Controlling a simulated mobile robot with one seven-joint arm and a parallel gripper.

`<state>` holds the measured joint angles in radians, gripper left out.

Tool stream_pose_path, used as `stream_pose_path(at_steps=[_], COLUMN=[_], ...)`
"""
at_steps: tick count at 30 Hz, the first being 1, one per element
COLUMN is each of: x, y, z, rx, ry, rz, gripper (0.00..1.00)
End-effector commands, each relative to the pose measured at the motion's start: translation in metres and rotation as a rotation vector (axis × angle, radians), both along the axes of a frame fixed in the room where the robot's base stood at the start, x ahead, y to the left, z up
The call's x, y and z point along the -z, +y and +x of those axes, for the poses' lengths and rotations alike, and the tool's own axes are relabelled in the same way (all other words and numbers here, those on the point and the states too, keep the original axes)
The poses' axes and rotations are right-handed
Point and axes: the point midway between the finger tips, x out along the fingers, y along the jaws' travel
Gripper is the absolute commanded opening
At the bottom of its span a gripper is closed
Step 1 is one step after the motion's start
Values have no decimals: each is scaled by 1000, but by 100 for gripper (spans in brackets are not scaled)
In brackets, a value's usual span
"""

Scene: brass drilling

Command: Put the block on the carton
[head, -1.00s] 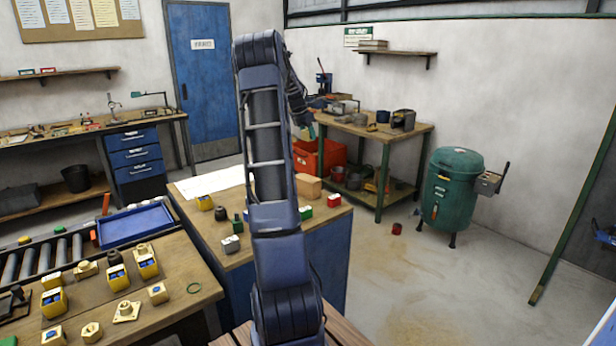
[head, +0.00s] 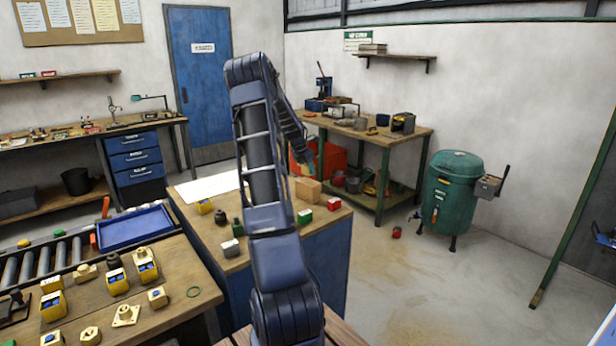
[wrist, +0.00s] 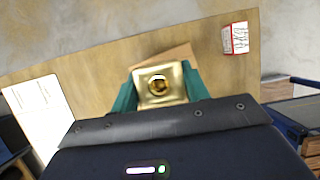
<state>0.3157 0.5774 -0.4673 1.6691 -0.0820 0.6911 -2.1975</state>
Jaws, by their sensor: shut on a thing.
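The block (wrist: 172,98) is brass-coloured with a round hole in its face. My gripper (wrist: 160,84) is shut on it, with a green finger on each side. The carton (head: 308,190) is a plain tan box on the blue-sided bench. In the head view my gripper (head: 304,163) hangs just above the carton, and the block is hard to make out there. In the wrist view a tan edge of the carton (wrist: 165,54) shows behind the block, which hides most of it. I cannot tell the exact gap between them.
On the same bench (head: 270,258), a green box (head: 305,216) and a red-and-white box (head: 334,203) stand close to the carton. A yellow box (head: 205,206), dark bottles and a grey box (head: 230,247) are further left. A white sheet (head: 212,186) lies at the back.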

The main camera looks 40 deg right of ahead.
Motion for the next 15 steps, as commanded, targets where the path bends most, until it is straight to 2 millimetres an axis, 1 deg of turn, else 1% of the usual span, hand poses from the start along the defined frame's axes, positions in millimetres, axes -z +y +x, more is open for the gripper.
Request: stream_pose_path(at_steps=[7,10,15], x=[31,36,36], y=[1,0,0], z=[0,0,0], rx=[-1,-1,-1], ry=[3,1,0], rz=[0,0,-1], gripper=[2,2,2])
